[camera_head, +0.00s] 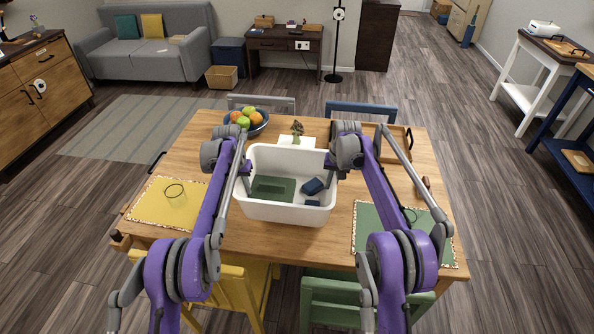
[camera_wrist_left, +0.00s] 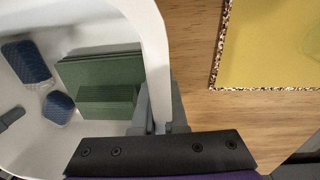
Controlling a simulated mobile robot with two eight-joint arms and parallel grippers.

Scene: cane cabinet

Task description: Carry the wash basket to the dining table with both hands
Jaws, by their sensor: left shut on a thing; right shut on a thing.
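The white wash basket (camera_head: 287,212) is at the middle of the wooden dining table (camera_head: 185,158); I cannot tell whether it rests on the top or hangs just above it. Folded green cloth (camera_head: 273,188) and small dark blue items (camera_head: 314,186) lie inside. My left gripper (camera_head: 243,168) is shut on the basket's left wall. In the left wrist view its fingers (camera_wrist_left: 157,110) pinch the white rim beside the green cloth (camera_wrist_left: 100,80). My right gripper (camera_head: 331,167) is shut on the basket's right wall, its fingertips partly hidden.
A fruit bowl (camera_head: 258,123) and a small plant (camera_head: 297,128) stand behind the basket. A yellow placemat (camera_head: 165,203) lies left, a green placemat (camera_head: 377,226) right, and a wooden tray (camera_head: 398,139) at the back right. Yellow (camera_head: 238,290) and green (camera_head: 330,299) chairs stand at the front edge.

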